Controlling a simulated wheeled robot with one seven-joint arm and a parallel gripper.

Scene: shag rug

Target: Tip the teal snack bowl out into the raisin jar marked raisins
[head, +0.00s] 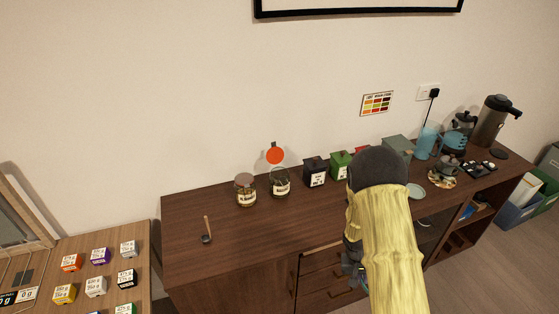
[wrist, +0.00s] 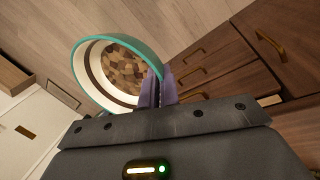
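The teal snack bowl (wrist: 130,45) shows in the wrist view, white inside with a dark band, with brown chunky pieces in it. My gripper (wrist: 158,86) has its purple fingers closed on the bowl's rim. In the head view my arm hides most of the gripper and bowl, in front of the cabinet drawers. Two glass jars stand on the cabinet top in the head view: a left jar (head: 246,192) with a brownish top and a right jar (head: 280,183) with a dark rim. Their labels are too small to read surely. An orange-red disc (head: 275,153) shows just above the right jar.
A black canister (head: 316,172) and a green canister (head: 340,164) stand right of the jars. Small boxes cover the lower-left table. The cabinet top before the jars is clear.

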